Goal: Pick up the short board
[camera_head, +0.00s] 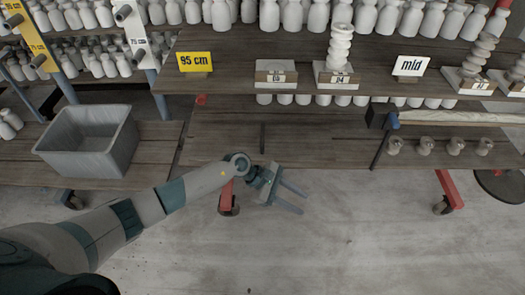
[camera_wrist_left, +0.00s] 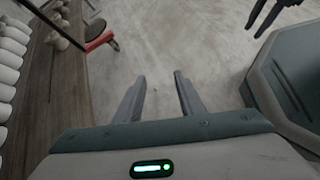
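My left gripper (camera_head: 301,202) is open and empty, over bare floor in front of the lower shelf. Its two fingers also show apart in the left wrist view (camera_wrist_left: 157,76). A two-pronged dark shape at that view's top right looks like my right gripper (camera_wrist_left: 268,18), with its prongs apart and nothing between them. No thing is clearly marked as the short board. A long pale board-like piece (camera_head: 460,117) lies on the lower right shelf. Small pale boards with number labels, one bare-looking (camera_head: 275,66) and one under a stacked clay piece (camera_head: 336,68), sit on the upper shelf.
A grey bin (camera_head: 90,140) stands on the low wooden shelf at left. Several white bottles line the back. Red caster legs (camera_head: 448,188) stand below. The floor (camera_head: 350,245) in front is clear.

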